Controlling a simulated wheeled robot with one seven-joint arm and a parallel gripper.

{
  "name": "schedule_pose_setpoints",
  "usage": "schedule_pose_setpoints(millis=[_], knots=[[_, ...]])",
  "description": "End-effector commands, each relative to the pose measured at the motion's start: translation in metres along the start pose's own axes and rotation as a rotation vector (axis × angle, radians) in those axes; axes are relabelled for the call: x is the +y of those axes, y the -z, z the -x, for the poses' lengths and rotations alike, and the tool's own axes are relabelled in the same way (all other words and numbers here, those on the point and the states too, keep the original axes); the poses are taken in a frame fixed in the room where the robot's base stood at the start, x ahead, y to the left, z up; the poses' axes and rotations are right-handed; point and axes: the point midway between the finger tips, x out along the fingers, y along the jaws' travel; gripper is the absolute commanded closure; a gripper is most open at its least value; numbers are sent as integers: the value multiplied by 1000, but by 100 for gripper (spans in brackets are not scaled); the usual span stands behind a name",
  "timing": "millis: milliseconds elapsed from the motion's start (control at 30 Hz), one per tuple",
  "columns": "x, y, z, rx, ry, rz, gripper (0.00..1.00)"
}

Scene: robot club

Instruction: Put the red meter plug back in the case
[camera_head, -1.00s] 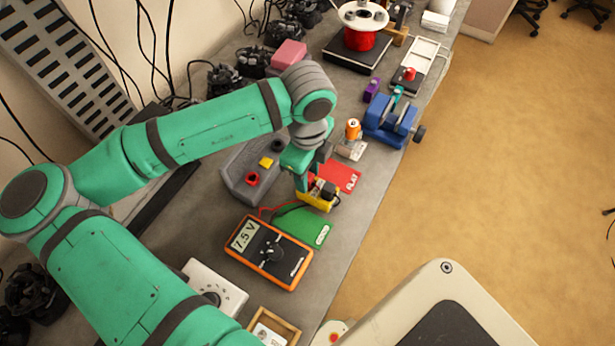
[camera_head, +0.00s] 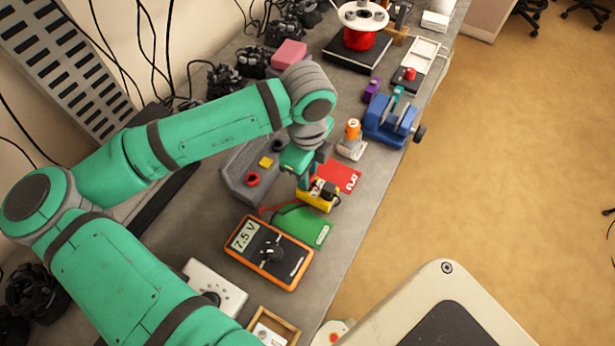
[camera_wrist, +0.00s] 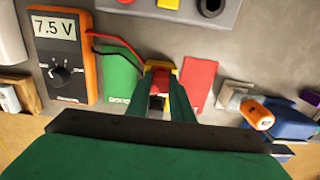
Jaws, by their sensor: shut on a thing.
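My gripper (camera_wrist: 164,98) is shut on a small red plug (camera_wrist: 160,71), which shows between the fingers in the wrist view. In the head view my gripper (camera_head: 304,186) stands at the left end of a yellow block (camera_head: 313,203) with dark parts on it. I cannot tell whether the plug still touches the block. A red lead and a black lead run toward it from the orange meter (camera_head: 245,260), which reads 7.5 V.
A green card (camera_head: 312,226) and a red card (camera_head: 345,177) lie flat on either side of the block. An orange battery (camera_head: 353,129) stands in a holder to the right, near a blue vise (camera_head: 388,120). The bench's front edge is close by.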

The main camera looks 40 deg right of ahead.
Motion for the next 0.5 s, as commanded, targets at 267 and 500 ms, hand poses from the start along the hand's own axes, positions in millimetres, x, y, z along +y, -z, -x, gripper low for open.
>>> schedule_pose_setpoints(millis=[267,500], knots=[[0,0,2,0,0,0,100],[0,0,6,0,0,0,100]])
